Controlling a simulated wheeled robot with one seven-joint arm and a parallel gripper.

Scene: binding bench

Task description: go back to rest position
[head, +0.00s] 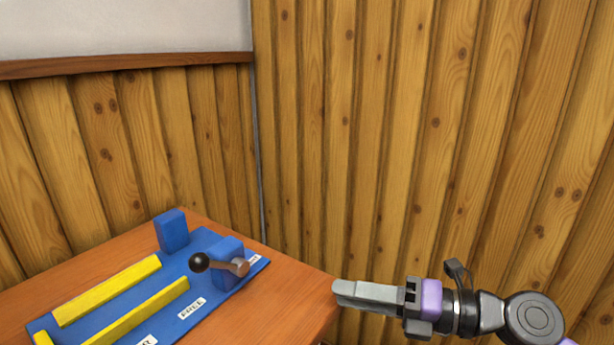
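My gripper (340,291) is at the lower right of the head view, pointing left, with its fingertips by the right edge of the wooden table (285,305). The fingers look side-on, one overlapping the other, so I cannot tell whether they are open or shut. I see nothing held at the tips. My arm runs off to the lower right corner. The gripper is apart from the blue fixture and its lever.
On the table is a blue fixture (215,296) with yellow rails (108,290), blue blocks (172,231) and a lever with a black ball knob (200,262). White labels lie on its base. Wood-plank walls (400,130) stand behind. The table's right corner is clear.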

